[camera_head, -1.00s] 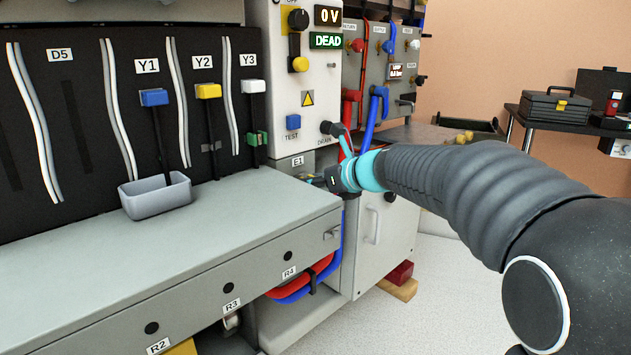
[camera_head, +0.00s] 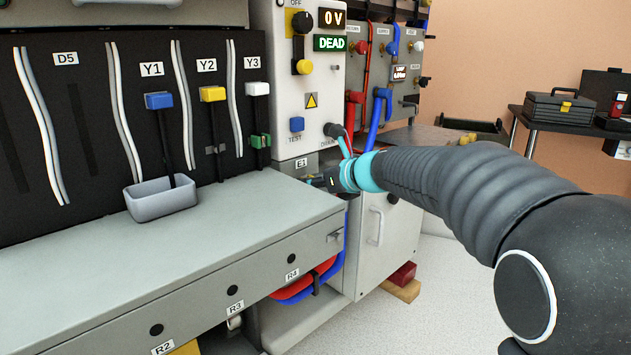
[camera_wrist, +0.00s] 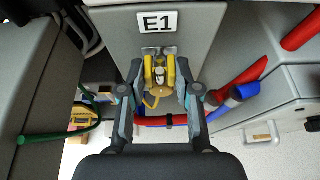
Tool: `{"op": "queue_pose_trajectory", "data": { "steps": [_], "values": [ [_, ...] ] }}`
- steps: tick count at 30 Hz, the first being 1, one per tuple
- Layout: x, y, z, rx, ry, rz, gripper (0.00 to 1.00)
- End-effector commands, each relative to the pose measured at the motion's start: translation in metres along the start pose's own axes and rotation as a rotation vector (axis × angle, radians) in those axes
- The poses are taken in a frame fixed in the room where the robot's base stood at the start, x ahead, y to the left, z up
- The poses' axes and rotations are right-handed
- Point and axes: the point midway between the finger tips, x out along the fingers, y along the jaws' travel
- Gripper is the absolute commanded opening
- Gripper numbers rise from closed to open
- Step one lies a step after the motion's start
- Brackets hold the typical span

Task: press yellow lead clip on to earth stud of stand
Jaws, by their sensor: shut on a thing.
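The yellow lead clip (camera_wrist: 172,72) is between my gripper's fingers in the wrist view, just below the E1 label (camera_wrist: 158,22). My gripper (camera_wrist: 160,84) is shut on it, one finger on each side. The clip's jaws sit around or right against a pale metal stud (camera_wrist: 159,60) on the grey stand (camera_wrist: 203,35); I cannot tell whether it is fully seated. A brass-coloured round part shows under the clip. In the head view, my gripper (camera_head: 325,182) is at the stand's E1 plate (camera_head: 301,163), and the clip and stud are hidden.
A grey bench top (camera_head: 190,235) lies left of my gripper. Red (camera_wrist: 240,76) and blue (camera_wrist: 243,92) hoses run right of and below the clip. A green cable (camera_wrist: 55,135) hangs at left. A cabinet with a handle (camera_head: 378,226) stands to the right.

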Motion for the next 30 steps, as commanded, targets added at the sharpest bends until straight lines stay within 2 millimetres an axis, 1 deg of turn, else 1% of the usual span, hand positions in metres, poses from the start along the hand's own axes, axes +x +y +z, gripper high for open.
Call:
{"op": "queue_pose_trajectory", "data": {
  "steps": [14,25,26,27,28,29,30],
  "values": [
    [0.0032,0.0002,0.0013,0.0,0.0,0.0,0.0],
    [0.0111,0.0003,0.0058,-0.001,-0.001,0.001,0.0],
    [0.0108,0.0003,0.0054,-0.001,-0.001,0.001,0.39],
    [0.0108,0.0002,0.0052,-0.001,-0.001,0.001,0.49],
    [0.0107,0.0002,0.0052,-0.001,-0.001,0.001,0.57],
    [0.0107,0.0002,0.0052,-0.001,-0.001,0.001,0.61],
    [0.0107,0.0002,0.0051,-0.001,-0.001,0.001,0.61]
  ]
}}
